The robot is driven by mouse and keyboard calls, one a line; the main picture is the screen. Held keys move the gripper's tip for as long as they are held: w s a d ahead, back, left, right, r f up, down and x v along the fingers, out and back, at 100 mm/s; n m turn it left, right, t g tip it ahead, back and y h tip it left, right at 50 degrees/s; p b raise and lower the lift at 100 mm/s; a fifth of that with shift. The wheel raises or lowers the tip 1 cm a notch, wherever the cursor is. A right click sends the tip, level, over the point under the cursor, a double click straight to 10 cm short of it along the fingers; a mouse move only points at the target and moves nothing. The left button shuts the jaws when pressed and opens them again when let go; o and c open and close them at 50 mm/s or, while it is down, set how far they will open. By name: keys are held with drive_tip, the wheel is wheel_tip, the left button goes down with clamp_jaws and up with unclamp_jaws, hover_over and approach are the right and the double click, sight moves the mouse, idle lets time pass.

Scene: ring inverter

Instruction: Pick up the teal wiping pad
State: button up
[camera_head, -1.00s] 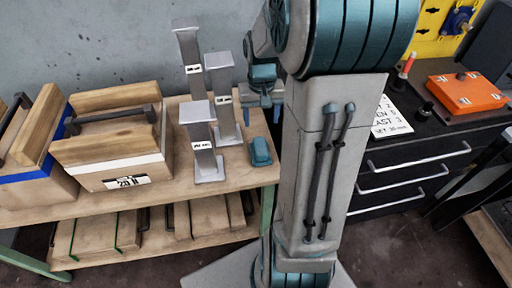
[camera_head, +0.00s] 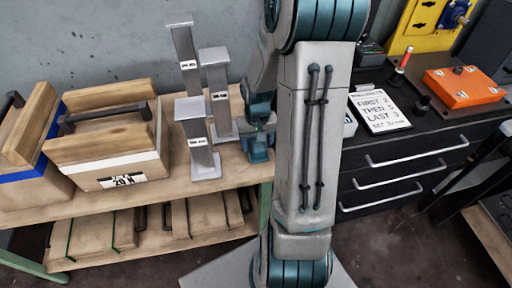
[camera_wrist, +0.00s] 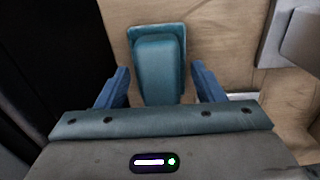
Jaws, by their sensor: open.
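The teal wiping pad (camera_wrist: 158,68) lies on the wooden bench top, near its right edge. In the wrist view it sits between the two blue fingers of my gripper (camera_wrist: 160,85), with a gap on each side. My gripper is open and holds nothing. In the head view the pad (camera_head: 258,150) shows just below my gripper (camera_head: 262,128), partly covered by it and close to my arm. I cannot tell the exact height of the fingers above the bench.
Several grey metal posts (camera_head: 197,140) stand just left of the pad; a grey base (camera_wrist: 290,38) shows at the upper right in the wrist view. Wooden boxes with handles (camera_head: 110,150) stand farther left. A dark drawer cabinet (camera_head: 420,165) is to the right, past the bench edge.

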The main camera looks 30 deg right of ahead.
drive_tip(key=shift+c, duration=0.3)
drive_tip(key=c, duration=1.1)
drive_tip(key=shift+o, duration=0.2)
drive_tip(key=shift+r, duration=0.1)
drive_tip(key=shift+r, duration=0.5)
wheel_tip(320, 180, up, 3)
drive_tip(key=shift+w, duration=0.1)
drive_tip(key=s+r+p, duration=0.1)
drive_tip(key=s+r, duration=0.6)
drive_tip(key=s, duration=0.5)
drive_tip(key=shift+a, duration=0.2)
drive_tip(key=shift+o, duration=0.8)
drive_tip(key=shift+w, duration=0.15)
